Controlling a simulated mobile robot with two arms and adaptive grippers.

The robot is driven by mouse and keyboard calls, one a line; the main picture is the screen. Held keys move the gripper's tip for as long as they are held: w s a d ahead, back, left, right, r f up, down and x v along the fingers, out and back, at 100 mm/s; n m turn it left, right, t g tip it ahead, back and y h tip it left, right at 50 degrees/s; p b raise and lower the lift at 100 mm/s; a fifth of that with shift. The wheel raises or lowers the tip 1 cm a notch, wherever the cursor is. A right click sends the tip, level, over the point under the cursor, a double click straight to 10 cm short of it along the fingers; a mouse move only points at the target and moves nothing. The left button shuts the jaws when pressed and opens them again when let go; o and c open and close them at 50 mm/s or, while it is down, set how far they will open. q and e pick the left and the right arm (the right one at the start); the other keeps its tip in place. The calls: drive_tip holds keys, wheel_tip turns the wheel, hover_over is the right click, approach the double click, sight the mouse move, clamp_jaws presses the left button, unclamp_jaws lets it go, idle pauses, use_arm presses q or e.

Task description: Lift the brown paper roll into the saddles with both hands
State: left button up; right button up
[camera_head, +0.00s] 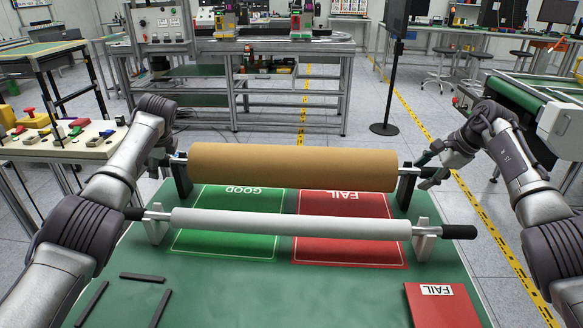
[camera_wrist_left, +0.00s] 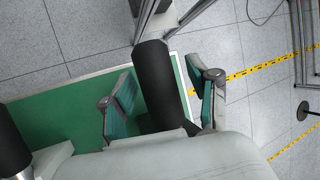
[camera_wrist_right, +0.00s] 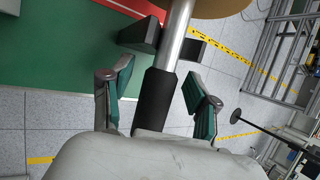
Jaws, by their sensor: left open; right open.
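The brown paper roll (camera_head: 290,167) lies level across the far part of the green table, on a silver shaft with black end grips. Its shaft ends are at two dark saddles, left (camera_head: 181,182) and right (camera_head: 406,190); I cannot tell if it is fully seated. My left gripper (camera_head: 166,160) is at the left end; in the left wrist view its open fingers (camera_wrist_left: 165,92) straddle the black grip (camera_wrist_left: 155,75). My right gripper (camera_head: 432,170) is at the right end; in the right wrist view its open fingers (camera_wrist_right: 158,88) straddle the other grip (camera_wrist_right: 155,100).
A white roll (camera_head: 290,224) lies nearer, in white saddles (camera_head: 424,240), parallel to the brown one. Beneath are a green GOOD panel (camera_head: 225,243) and a red FAIL panel (camera_head: 345,252). Black strips (camera_head: 90,303) and a red FAIL plate (camera_head: 442,307) lie at the front.

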use_arm(q)
clamp_jaws()
use_arm(e)
clamp_jaws()
use_arm(q)
drive_tip(key=shift+w+r, duration=0.1)
drive_tip(key=shift+r, duration=0.35)
use_arm(e)
drive_tip(key=shift+w+r, duration=0.15)
drive_tip(key=shift+r, duration=0.35)
